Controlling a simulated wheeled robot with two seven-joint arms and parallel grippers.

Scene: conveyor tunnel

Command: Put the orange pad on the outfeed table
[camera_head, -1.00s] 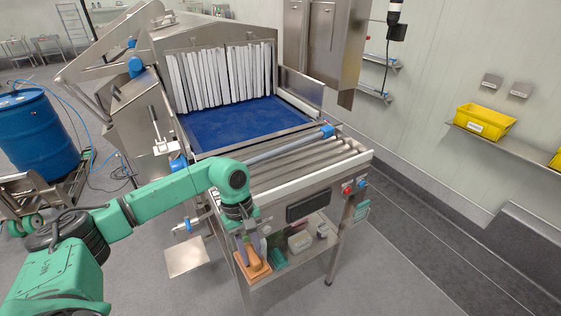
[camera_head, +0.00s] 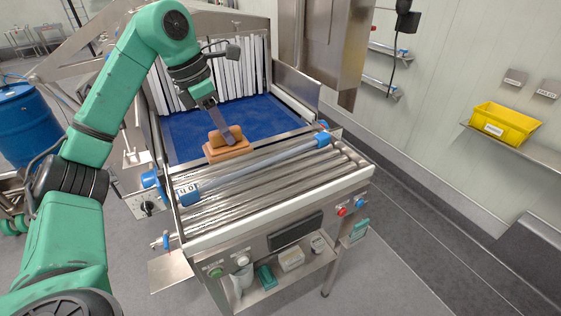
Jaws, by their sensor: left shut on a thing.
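The orange pad (camera_head: 228,151) is a small block with a raised grip on top. My left gripper (camera_head: 225,133) comes down from above and is shut on the raised part. The pad shows over the near edge of the blue belt, where it meets the rollers. I cannot tell whether it touches the surface below. The outfeed table (camera_head: 285,186) is the steel roller section in front of the belt, and its rollers look bare. My right gripper is not in view.
A blue-ended bar (camera_head: 255,167) crosses above the rollers. White strip curtains (camera_head: 245,72) hang at the tunnel mouth behind the blue belt (camera_head: 262,115). A lower shelf (camera_head: 300,276) holds small items. A yellow bin (camera_head: 503,124) sits on the wall shelf at right.

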